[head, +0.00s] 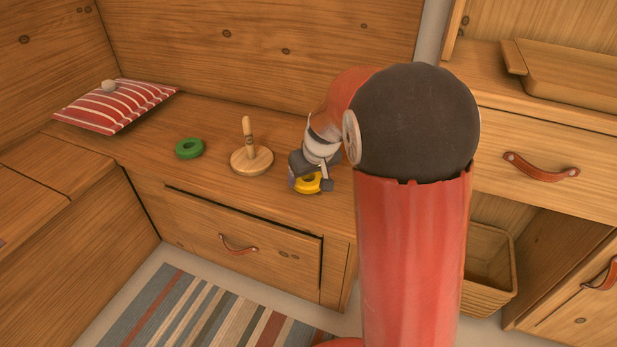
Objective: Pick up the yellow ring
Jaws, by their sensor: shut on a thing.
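The yellow ring (307,186) is on or just above the wooden bench top, right of the peg stand; I cannot tell if it touches the surface. My gripper (310,184) points down at it and is shut on it. The gripper and wrist hide part of the ring. A bit of something purple (291,178) shows at the gripper's left side, mostly hidden.
A wooden peg stand (252,160) with a round base stands left of my gripper, its peg upright. A green ring (189,148) lies further left. A red striped cushion (116,105) lies at the far left. A drawer (245,240) with a leather pull is below.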

